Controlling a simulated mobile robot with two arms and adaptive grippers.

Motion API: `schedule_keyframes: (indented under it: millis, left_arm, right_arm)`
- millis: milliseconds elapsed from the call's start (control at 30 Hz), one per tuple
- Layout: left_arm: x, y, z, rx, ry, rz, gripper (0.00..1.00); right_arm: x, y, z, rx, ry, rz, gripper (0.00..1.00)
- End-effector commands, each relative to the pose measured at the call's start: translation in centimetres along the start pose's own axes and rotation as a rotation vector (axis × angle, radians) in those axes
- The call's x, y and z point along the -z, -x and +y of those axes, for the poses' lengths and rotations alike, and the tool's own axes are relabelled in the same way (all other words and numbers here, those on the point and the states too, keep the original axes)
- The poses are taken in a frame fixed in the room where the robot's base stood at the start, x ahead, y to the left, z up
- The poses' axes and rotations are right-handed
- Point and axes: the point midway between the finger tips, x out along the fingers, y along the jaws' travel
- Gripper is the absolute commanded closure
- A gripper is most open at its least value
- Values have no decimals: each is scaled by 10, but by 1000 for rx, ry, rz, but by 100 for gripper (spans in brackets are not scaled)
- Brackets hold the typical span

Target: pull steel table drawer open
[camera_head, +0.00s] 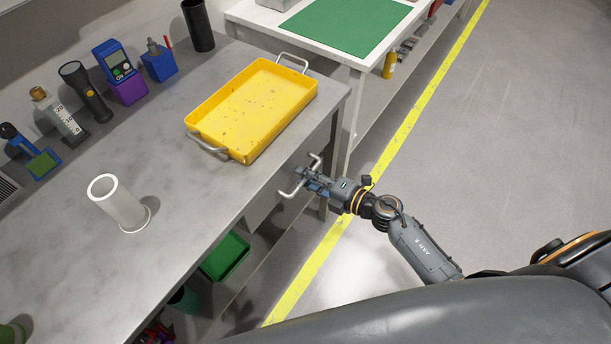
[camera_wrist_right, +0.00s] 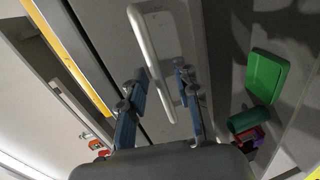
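The steel table (camera_head: 75,265) fills the left of the head view. Its drawer handle (camera_head: 291,190) is a pale metal bar on the table's front side, below the top. In the right wrist view the handle (camera_wrist_right: 150,50) runs lengthwise between the fingers. My right gripper (camera_head: 310,178) is at the handle, and its blue-grey fingers (camera_wrist_right: 157,80) stand apart on either side of the bar. I see a gap around the bar and no clear grip. The drawer front (camera_wrist_right: 192,30) looks closed, but its edges are hard to make out. My left gripper is not in view.
A yellow tray (camera_head: 255,105) lies on the tabletop near its front edge. A white cylinder (camera_head: 118,203) and several tools stand farther left. A green bin (camera_head: 226,256) sits below the table. The floor (camera_head: 510,150) to the right is open. A white table (camera_head: 265,17) stands beyond.

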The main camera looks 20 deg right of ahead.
Motion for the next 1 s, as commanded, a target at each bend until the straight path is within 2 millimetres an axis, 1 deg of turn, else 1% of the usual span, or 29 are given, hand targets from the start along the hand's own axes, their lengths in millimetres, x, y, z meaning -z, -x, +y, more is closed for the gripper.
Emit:
schedule_keyframes:
  millis: [100,367,467,500,533,867,1000]
  left_arm:
    - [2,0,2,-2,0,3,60]
    - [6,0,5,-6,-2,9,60]
    - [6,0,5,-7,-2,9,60]
    - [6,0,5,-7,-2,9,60]
    - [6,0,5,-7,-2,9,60]
    - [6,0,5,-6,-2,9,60]
    - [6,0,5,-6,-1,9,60]
  right_arm:
    - [0,-6,0,-1,0,1,68]
    - [0,-7,0,0,0,1,68]
    - [0,-6,0,0,0,1,87]
    - [0,-6,0,0,0,1,95]
    - [0,-6,0,0,0,1,100]
    - [0,-6,0,0,0,1,100]
    - [0,1,-2,1,0,1,100]
